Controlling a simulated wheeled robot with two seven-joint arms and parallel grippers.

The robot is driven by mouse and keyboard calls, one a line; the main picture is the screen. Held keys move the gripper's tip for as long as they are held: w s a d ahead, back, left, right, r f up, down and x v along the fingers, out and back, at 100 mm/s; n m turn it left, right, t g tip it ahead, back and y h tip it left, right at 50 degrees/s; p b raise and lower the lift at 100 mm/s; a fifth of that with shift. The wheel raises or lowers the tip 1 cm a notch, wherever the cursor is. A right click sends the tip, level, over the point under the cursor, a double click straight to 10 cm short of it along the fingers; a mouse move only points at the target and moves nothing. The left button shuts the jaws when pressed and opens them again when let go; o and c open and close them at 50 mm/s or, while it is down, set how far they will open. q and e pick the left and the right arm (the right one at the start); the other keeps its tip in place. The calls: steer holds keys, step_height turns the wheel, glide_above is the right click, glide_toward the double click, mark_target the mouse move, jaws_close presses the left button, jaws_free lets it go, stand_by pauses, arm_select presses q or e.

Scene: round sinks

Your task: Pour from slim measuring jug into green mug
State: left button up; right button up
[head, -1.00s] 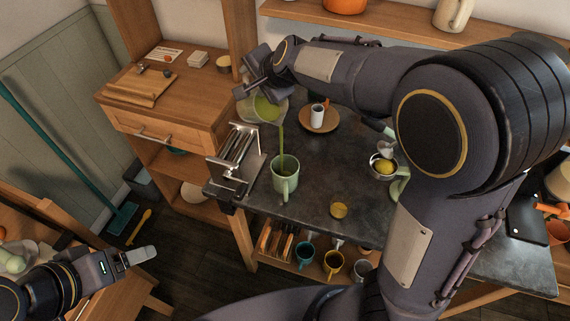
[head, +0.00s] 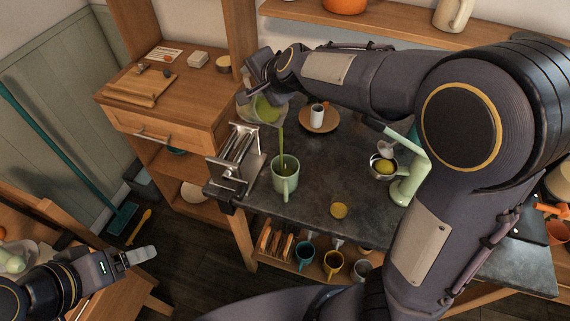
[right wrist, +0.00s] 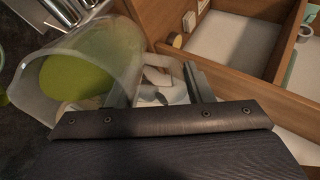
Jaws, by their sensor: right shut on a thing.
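The slim measuring jug (head: 251,107) is clear, holds green liquid and is tilted in the air above the dark table. My right gripper (head: 258,76) is shut on it. In the right wrist view the jug (right wrist: 110,65) lies tipped to the left with green liquid inside, its handle at my fingers (right wrist: 168,82). A green stream (head: 282,145) falls from the jug into the green mug (head: 286,181), which stands upright on the table below. My left gripper (head: 141,255) is at the lower left, away from both; its finger gap is not clear.
A metal pasta machine (head: 236,160) is clamped left of the mug. A plate with a white cup (head: 317,116) stands behind.

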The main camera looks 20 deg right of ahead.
stand_by(0.6)
steer(key=shift+s+d+t, duration=0.1)
steer(key=shift+s+t, duration=0.1)
steer(key=shift+t, duration=0.3)
stand_by(0.3)
steer(key=shift+s+d+f, duration=0.1)
steer(key=shift+f, duration=0.05)
stand_by(0.4)
steer(key=shift+a+r, duration=0.2)
steer(key=shift+a, duration=0.1)
steer(key=shift+w+g, duration=0.45)
steer(key=shift+g, duration=0.25)
steer(key=shift+w+r, duration=0.1)
